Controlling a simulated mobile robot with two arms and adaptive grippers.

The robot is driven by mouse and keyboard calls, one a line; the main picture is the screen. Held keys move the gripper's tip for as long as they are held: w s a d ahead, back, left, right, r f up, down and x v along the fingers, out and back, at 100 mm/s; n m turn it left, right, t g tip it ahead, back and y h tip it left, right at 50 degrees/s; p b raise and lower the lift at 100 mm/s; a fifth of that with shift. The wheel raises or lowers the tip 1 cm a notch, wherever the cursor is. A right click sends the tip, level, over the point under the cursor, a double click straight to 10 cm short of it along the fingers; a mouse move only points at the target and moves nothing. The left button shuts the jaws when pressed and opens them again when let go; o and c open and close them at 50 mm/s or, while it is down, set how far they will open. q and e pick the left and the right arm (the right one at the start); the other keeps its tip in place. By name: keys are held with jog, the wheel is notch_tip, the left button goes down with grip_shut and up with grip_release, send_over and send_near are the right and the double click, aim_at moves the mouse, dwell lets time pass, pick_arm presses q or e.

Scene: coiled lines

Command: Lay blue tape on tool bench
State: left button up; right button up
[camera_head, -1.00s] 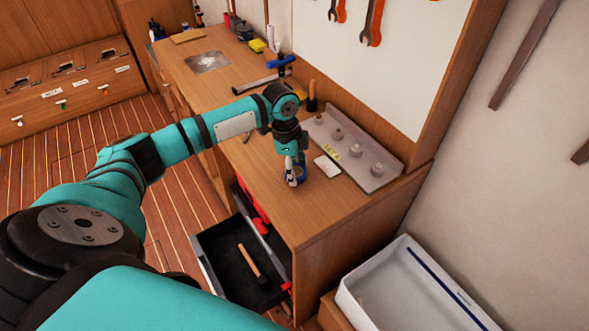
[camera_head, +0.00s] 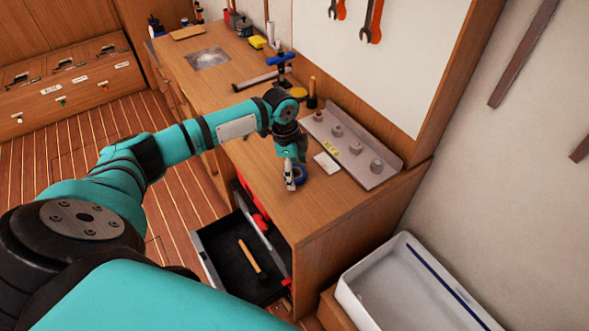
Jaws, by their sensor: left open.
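The blue tape (camera_head: 299,174) is a small blue roll on the wooden top of the tool bench (camera_head: 283,215), near its front edge. My left gripper (camera_head: 291,186) points down just left of the roll and partly covers it. The gripper is open, and I cannot tell whether a finger touches the tape. My right gripper is not in view.
A grey rack (camera_head: 352,148) with several round pieces stands behind the tape, with a white card (camera_head: 326,162) beside it. A white bin (camera_head: 412,290) stands at the right. The bench's front right corner is clear.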

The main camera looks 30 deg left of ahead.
pick_arm(q)
notch_tip(320, 180, up, 12)
jog(key=a+b, duration=0.1)
jog(key=shift+s+a+b, duration=0.3)
jog(key=shift+s+b, duration=0.05)
jog(key=shift+f, duration=0.1)
